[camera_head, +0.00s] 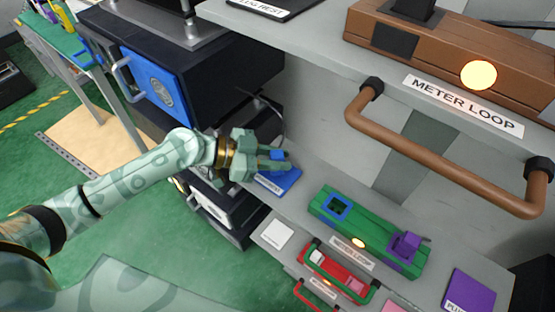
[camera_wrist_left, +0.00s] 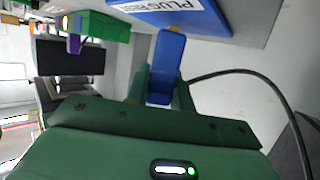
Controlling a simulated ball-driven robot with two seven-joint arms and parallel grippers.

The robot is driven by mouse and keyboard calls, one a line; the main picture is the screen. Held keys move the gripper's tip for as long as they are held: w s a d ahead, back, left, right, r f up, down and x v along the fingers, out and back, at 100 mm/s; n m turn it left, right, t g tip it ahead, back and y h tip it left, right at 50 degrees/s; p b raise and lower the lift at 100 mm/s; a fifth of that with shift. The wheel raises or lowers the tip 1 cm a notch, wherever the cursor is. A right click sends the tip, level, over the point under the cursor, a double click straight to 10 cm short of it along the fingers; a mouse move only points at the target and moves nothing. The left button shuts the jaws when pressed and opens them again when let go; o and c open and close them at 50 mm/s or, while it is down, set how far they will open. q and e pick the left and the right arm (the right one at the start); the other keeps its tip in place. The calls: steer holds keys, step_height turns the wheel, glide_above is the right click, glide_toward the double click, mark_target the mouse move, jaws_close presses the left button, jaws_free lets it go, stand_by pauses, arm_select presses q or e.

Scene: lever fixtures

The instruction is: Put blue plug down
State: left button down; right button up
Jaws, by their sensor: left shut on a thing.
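My left gripper (camera_head: 275,160) is shut on the blue plug (camera_head: 278,155). In the left wrist view the blue plug (camera_wrist_left: 168,65) sits between the green fingers of my left gripper (camera_wrist_left: 160,90). A blue pad (camera_head: 284,181) with white lettering lies on the grey shelf just below and beside the gripper in the head view. The blue pad (camera_wrist_left: 185,12) also shows at the top of the left wrist view, beyond the plug. Whether the plug touches the pad cannot be told. My right gripper is not seen.
A green fixture (camera_head: 368,232) has an empty blue-rimmed socket (camera_head: 337,206) and a purple plug (camera_head: 406,246). A purple pad (camera_head: 468,292) lies at the right. A red fixture (camera_head: 338,273) is below. A brown handle (camera_head: 440,160) juts out above the shelf. A black cable (camera_wrist_left: 250,80) runs beside the gripper.

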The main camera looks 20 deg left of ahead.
arm_select(q)
steer(key=shift+f, duration=0.25)
steer(key=shift+f, duration=0.15)
steer(key=c, duration=1.2)
jaws_free()
steer(key=shift+r, duration=0.25)
steer(key=v, duration=1.2)
